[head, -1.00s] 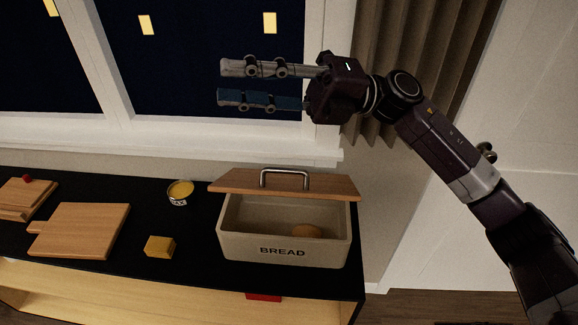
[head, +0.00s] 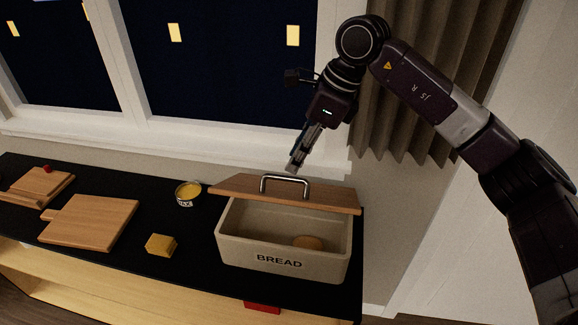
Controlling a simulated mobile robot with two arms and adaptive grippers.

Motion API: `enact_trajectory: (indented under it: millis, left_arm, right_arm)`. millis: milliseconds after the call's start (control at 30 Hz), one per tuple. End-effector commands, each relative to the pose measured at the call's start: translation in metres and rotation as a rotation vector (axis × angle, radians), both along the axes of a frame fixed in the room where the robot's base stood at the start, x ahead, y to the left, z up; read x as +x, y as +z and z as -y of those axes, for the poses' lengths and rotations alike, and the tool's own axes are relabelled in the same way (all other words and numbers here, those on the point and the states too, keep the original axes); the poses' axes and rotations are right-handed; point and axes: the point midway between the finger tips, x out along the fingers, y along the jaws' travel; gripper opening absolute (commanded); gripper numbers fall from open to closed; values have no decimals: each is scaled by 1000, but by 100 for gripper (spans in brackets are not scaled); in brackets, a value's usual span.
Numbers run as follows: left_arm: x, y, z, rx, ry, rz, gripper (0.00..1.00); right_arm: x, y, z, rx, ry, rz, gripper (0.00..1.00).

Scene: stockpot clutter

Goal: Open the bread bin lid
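The bread bin (head: 279,261) is a cream box marked BREAD near the right end of the black counter. Its wooden lid (head: 235,187) with a metal handle (head: 284,180) is partly open, tilted toward the back, and the front of the bin is uncovered. A bread roll (head: 308,243) shows inside. My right gripper (head: 293,168) points down just above and behind the handle, with no clear contact. Its fingers overlap in this view, so their opening cannot be told. My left gripper is not in view.
A yellow block (head: 160,245), an open can (head: 188,194) and a wooden cutting board (head: 90,222) stand left of the bin. A second board (head: 38,188) with a red knob is at the far left. The window and curtain (head: 430,90) are behind.

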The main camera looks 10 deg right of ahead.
Motion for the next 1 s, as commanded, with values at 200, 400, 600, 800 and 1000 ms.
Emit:
enact_trajectory:
  millis: [200,400,600,800,1000]
  left_arm:
    - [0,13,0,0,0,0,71]
    - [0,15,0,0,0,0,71]
    - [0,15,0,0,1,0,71]
    - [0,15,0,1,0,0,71]
    - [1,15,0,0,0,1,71]
  right_arm:
    - [4,-29,-12,1,-1,-3,27]
    - [6,-42,-17,3,-1,-1,27]
    - [6,-43,-17,4,-2,1,27]
    - [6,-43,-17,4,-1,0,10]
    - [7,-43,-17,4,-2,1,0]
